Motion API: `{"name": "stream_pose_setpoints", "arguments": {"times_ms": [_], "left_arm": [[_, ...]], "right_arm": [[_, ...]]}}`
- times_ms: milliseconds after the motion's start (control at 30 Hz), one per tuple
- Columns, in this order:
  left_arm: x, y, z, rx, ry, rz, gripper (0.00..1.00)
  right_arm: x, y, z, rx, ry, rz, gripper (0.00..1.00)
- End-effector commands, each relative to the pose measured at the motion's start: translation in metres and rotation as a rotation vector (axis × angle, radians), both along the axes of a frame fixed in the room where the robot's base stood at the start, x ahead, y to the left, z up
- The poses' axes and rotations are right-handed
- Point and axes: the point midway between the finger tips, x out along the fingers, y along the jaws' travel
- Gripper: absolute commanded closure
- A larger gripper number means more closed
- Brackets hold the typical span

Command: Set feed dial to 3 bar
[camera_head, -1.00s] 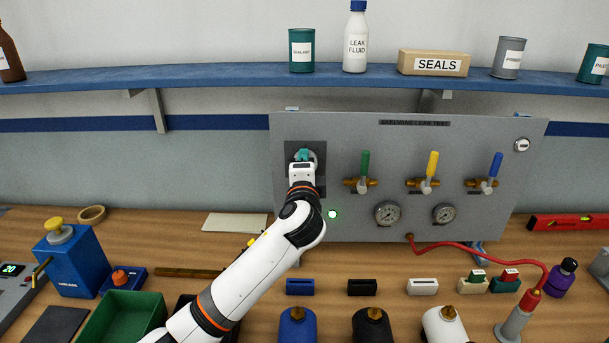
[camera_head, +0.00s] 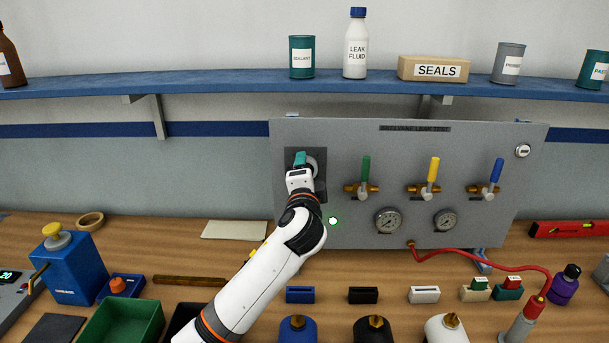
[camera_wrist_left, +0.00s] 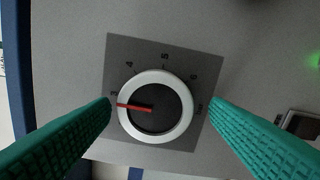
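The feed dial (camera_wrist_left: 156,106) is a round knob with a white rim, dark face and red pointer, on a dark square plate (camera_wrist_left: 185,62). In the left wrist view the pointer points left, close to a scale mark beside a small numeral that looks like 3. In the head view the dial (camera_head: 313,165) is partly hidden behind my left gripper (camera_head: 301,160). The green fingers of my left gripper (camera_wrist_left: 160,106) are spread, one on each side of the dial, with visible gaps to its rim. My right gripper is not in view.
The grey panel (camera_head: 460,140) carries green, yellow and blue lever valves, two gauges (camera_head: 388,220) and a lit green lamp (camera_head: 333,221) near my forearm. A red hose (camera_head: 480,252) runs along the bench. Blue, black and white bottles stand in front. A shelf (camera_head: 230,80) hangs above.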

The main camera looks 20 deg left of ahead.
Motion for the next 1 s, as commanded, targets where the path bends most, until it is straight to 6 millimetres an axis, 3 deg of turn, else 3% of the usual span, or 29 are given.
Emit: {"name": "stream_pose_setpoints", "arguments": {"times_ms": [367,467,800,1000], "left_arm": [[-0.005,-0.001,0.001,0.000,-0.005,0.000,0.28],[-0.017,-0.005,0.000,0.000,-0.007,-0.001,0.28],[-0.086,-0.025,-0.001,-0.003,-0.006,-0.003,0.28],[-0.110,-0.032,0.001,0.000,-0.003,-0.001,0.28]], "right_arm": [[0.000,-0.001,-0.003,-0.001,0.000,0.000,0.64],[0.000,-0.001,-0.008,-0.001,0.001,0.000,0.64],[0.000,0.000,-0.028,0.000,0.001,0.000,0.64],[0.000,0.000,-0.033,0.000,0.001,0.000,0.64]]}}
